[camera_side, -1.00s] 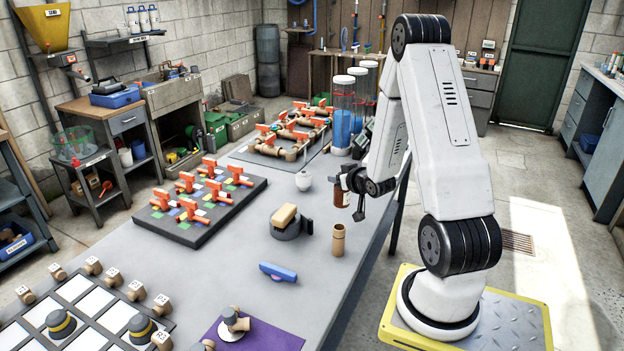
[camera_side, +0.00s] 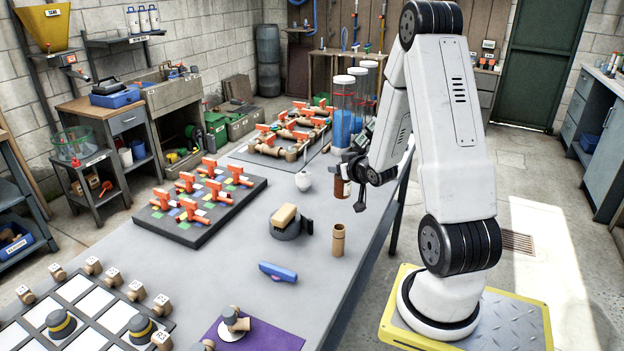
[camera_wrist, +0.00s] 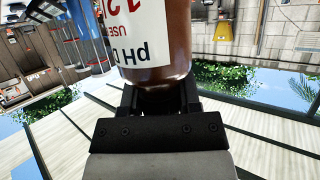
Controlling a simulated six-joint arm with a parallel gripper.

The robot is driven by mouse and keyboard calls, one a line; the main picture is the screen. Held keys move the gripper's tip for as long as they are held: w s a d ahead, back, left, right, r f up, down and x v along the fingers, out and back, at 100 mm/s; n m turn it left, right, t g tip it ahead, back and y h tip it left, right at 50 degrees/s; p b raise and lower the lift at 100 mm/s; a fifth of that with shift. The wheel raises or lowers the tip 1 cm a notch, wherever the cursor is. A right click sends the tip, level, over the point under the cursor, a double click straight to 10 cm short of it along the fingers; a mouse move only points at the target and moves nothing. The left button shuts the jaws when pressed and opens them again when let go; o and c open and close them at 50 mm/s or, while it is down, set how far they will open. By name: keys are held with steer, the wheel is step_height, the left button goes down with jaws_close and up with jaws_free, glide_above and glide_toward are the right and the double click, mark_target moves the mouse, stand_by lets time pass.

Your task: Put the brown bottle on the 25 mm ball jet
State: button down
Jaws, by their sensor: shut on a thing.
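My gripper (camera_side: 348,172) is shut on the brown bottle (camera_side: 342,189). It holds the bottle upright in the air near the table's right edge, at the far side of an open tan cylinder. In the wrist view, the bottle (camera_wrist: 180,68) fills the top middle, with a white label reading "pH", and the gripper (camera_wrist: 160,98) grips it. The 25 mm ball jet cannot be told for certain. A white disc with a grey and tan fitting (camera_side: 232,322) lies on the purple mat (camera_side: 275,338) at the front.
The tan cylinder (camera_side: 338,240) stands below the bottle in the picture. A grey base with a tan block (camera_side: 285,222), a small white pot (camera_side: 303,181) and a blue tool (camera_side: 278,272) stand nearby. Orange-handled valves (camera_side: 208,190) fill a dark board. Table between them is clear.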

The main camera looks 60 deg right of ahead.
steer(key=w+d+r+n+t+y, duration=0.1)
steer(key=w+d+r+n+y, duration=0.1)
steer(key=w+r, duration=0.5)
steer(key=shift+d+r+n+y, duration=0.35)
steer(key=shift+d+r, duration=0.25)
steer(key=shift+r, duration=0.45)
steer(key=shift+w, duration=0.1)
steer(key=w+d+f, duration=0.8)
steer(key=w+f, duration=0.1)
steer(key=w, duration=0.1)
steer(key=shift+w+f, duration=0.2)
steer(key=shift+w, duration=0.1)
steer(key=shift+d, duration=0.1)
steer(key=shift+w+d+f, duration=0.1)
steer(key=shift+f, duration=0.85)
steer(key=shift+w+d+f, duration=0.1)
steer(key=shift+f, duration=0.8)
